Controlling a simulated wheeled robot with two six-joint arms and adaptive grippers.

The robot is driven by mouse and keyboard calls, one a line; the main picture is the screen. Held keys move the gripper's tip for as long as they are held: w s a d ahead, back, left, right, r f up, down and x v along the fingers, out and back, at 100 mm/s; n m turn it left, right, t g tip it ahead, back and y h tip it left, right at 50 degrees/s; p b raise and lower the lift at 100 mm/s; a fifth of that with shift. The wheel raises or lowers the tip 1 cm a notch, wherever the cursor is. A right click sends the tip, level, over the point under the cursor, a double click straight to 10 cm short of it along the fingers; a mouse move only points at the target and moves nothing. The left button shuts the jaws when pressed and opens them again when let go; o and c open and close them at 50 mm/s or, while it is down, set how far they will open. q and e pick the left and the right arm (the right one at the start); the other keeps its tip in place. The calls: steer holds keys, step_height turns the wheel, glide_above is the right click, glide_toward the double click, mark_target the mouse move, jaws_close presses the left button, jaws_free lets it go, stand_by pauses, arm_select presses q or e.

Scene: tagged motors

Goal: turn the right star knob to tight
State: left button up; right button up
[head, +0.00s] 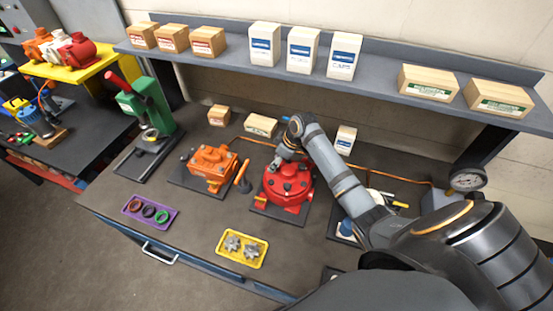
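A red round housing (287,190) sits on a dark base plate in the middle of the bench. Small dark knob-like parts show on its top, but they are too small to tell their shape or how tight they are. My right arm comes in from the right and bends down behind the housing's top. My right gripper (286,153) is at the housing's back upper edge, small and partly hidden by my own wrist. I cannot tell whether it touches a knob or whether its fingers are open. My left gripper is not in view.
An orange motor (211,167) stands left of the housing, with a green press (150,112) farther left. A purple tray (150,212) of rings and a yellow tray (241,249) of metal star-shaped parts lie in front. A shelf (380,84) with boxes overhangs the back.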

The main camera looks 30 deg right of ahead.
steer(key=shift+d, duration=0.1)
steer(key=shift+c, duration=0.6)
steer(key=shift+w, duration=0.1)
jaws_close()
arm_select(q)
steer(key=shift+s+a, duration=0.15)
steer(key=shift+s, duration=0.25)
arm_select(e)
steer(key=shift+m, duration=0.3)
